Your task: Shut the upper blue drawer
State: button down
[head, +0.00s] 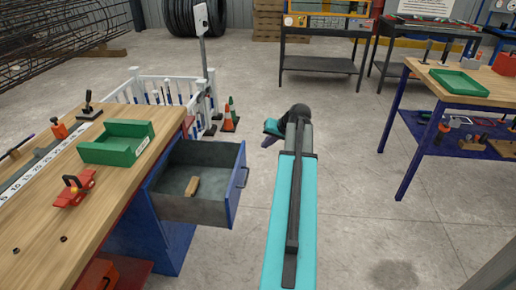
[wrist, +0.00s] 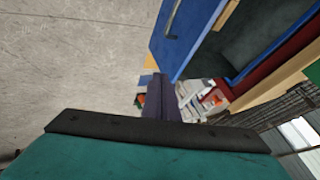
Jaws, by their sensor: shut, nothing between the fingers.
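The upper blue drawer (head: 237,190) stands pulled out from the right side of the wooden workbench at the left. Its grey inside is visible and holds a small wooden block (head: 193,186). My gripper (head: 267,142) is shut and empty, beyond and right of the drawer front in the head view. In the wrist view its dark fingers (wrist: 158,92) are apart from the drawer front.
The workbench top (head: 45,225) carries a green bin (head: 117,142) and a red clamp (head: 74,190). Another workbench (head: 460,85) is at the right. The concrete floor between the benches is clear.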

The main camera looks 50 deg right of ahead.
jog(key=w+a+f, duration=0.1)
jog(key=w+f, duration=0.6)
jog(key=w, duration=0.2)
jog(key=shift+a+f+p, duration=0.15)
jog(key=shift+f+p, duration=0.15)
jog(key=shift+f, duration=0.05)
